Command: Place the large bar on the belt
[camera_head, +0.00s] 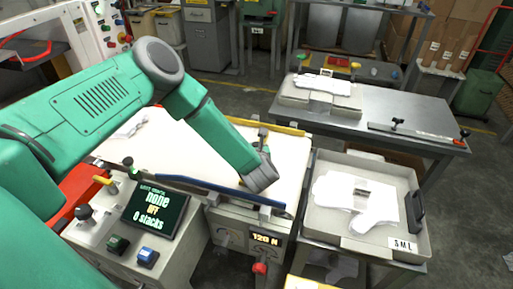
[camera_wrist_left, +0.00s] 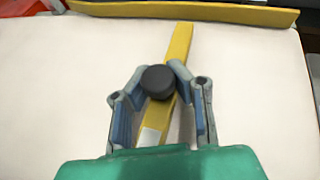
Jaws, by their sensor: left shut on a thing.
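A narrow yellow bar (camera_wrist_left: 180,48) with a pale near end and a round black knob (camera_wrist_left: 158,80) shows in the left wrist view. My left gripper (camera_wrist_left: 159,74) is shut on this bar at its knob, one finger on each side. The cream belt (camera_wrist_left: 255,90) lies beneath; I cannot tell whether the bar touches it. In the head view my left gripper (camera_head: 262,178) is over the front right part of the belt (camera_head: 290,165), and my arm mostly hides the held bar. My right gripper is not in view.
A blue rail (camera_head: 220,192) edges the belt's front and a yellow rail (camera_head: 285,129) its back. A grey tray (camera_head: 335,230) with a white glove shape (camera_head: 340,195) stands to the right. A metal bar (camera_head: 425,135) lies on the rear table (camera_head: 390,105).

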